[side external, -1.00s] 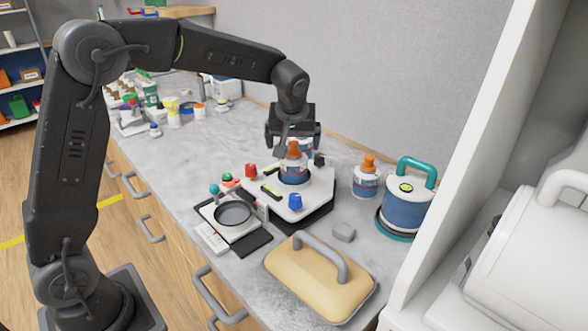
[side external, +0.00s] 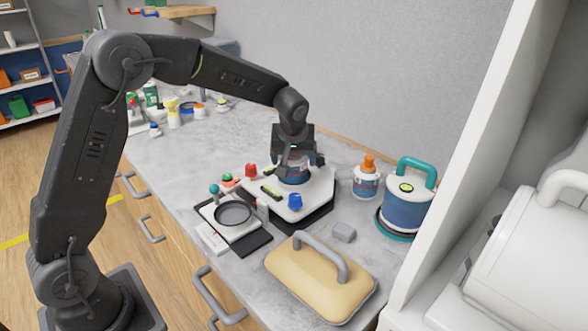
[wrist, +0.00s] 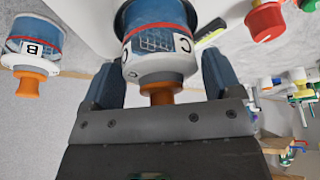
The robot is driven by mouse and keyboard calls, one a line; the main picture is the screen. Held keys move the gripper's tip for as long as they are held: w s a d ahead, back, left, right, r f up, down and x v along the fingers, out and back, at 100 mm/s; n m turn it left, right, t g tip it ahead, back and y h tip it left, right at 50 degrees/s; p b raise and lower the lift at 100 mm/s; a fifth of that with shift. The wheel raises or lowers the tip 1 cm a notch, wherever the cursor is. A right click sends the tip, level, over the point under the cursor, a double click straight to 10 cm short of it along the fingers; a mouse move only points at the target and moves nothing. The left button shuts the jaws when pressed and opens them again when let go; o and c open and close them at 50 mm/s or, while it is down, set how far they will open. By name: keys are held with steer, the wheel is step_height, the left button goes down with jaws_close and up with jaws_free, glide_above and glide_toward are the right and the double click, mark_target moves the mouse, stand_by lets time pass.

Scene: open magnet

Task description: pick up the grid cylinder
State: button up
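The grid cylinder (wrist: 155,42) has a blue and white body with a grid pattern and a "C" label, a white shoulder and an orange knob. It stands upright on the white platform (side external: 312,196); in the side view my gripper hides its top (side external: 293,176). My gripper (wrist: 162,75) is right above it, pointing down. Its fingers are spread on either side of the knob and white shoulder, with gaps showing beside the knob. A similar orange-topped bottle labelled "B" (wrist: 38,50) stands to the right in the side view (side external: 366,180).
A blue canister with a teal handle (side external: 406,208) stands at the right. Red (side external: 251,170) and blue (side external: 295,202) knobs are close on the platform. A scale with a round dish (side external: 233,214) and a tan block with handle (side external: 318,280) are in front. The wall is behind.

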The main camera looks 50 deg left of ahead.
steer(key=c, duration=0.7)
steer(key=shift+r, duration=0.1)
steer(key=shift+c, duration=0.8)
steer(key=shift+r, duration=0.15)
